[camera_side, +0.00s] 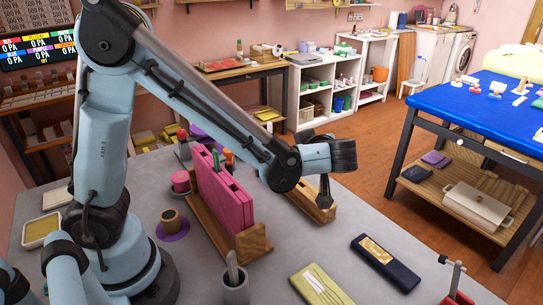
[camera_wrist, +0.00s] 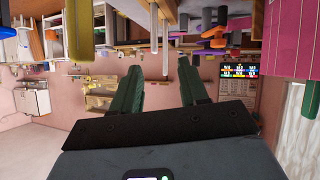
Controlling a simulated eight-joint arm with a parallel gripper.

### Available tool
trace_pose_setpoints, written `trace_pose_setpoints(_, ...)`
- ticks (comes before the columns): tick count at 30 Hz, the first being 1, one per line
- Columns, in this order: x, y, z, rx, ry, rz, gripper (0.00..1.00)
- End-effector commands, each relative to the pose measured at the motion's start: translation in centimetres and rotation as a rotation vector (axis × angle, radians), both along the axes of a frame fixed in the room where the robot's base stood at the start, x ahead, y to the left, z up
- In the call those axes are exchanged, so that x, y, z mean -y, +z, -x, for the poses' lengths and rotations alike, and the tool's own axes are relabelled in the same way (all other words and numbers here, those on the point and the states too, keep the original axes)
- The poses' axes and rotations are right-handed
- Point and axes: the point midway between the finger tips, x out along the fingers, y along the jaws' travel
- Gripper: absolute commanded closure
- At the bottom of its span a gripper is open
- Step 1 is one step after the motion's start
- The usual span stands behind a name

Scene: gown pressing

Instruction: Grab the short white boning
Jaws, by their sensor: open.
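My gripper (camera_side: 325,192) points down beside a narrow wooden holder (camera_side: 312,205) on the grey table. In the wrist view its two dark green fingers (camera_wrist: 160,85) are apart, with nothing between them. Two pale upright strips (camera_wrist: 165,52) stand side by side in that view, beyond the fingertips and apart from them. They are of different lengths, and I cannot tell for sure which is the short white boning. Thin white strips (camera_side: 322,284) also lie on a yellow-green pad (camera_side: 306,290) at the front of the table in the side view.
A pink board (camera_side: 222,195) stands in a wooden stand (camera_side: 253,243) left of my gripper. A dark blue case (camera_side: 386,262), a grey cup (camera_side: 235,287) and a thread spool (camera_side: 172,222) are on the table. A blue-topped table (camera_side: 480,105) stands at right.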

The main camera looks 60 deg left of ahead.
Motion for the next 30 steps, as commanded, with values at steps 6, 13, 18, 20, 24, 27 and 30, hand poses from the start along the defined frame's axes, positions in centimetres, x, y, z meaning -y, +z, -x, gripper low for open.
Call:
trace_pose_setpoints(6, 0.1, -0.3, -0.4, 0.103, 0.069, -0.038, 0.56)
trace_pose_setpoints(13, -3.1, -1.9, -1.3, 0.105, 0.075, -0.038, 0.56)
trace_pose_setpoints(18, -4.9, -2.9, -1.9, 0.104, 0.071, -0.038, 0.56)
trace_pose_setpoints(20, -5.3, -3.0, -2.0, 0.103, 0.07, -0.037, 0.56)
trace_pose_setpoints(24, -6.0, -3.4, -2.3, 0.104, 0.071, -0.037, 0.56)
trace_pose_setpoints(27, -7.2, -3.9, -2.7, 0.104, 0.073, -0.037, 0.56)
trace_pose_setpoints(30, -8.5, -4.4, -3.3, 0.103, 0.072, -0.037, 0.56)
